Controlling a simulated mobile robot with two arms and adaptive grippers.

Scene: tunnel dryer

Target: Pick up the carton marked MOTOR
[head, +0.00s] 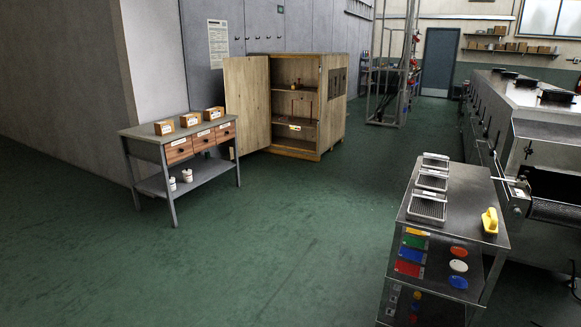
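Three small brown cartons stand in a row on top of the grey bench at the left: a left carton (164,128), a middle carton (190,120) and a right carton (214,113). Each has a pale label on its front, too small to read, so I cannot tell which is marked MOTOR. The grey bench (150,141) has wooden drawers with pale labels below its top. Neither of my grippers is in view.
A wooden cabinet (337,105) with its door open stands behind the bench. A metal cart (460,195) with wire-mesh trays and a yellow-handled item (490,220) stands at the right, near a long steel machine (545,125). The green floor (290,240) between is clear.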

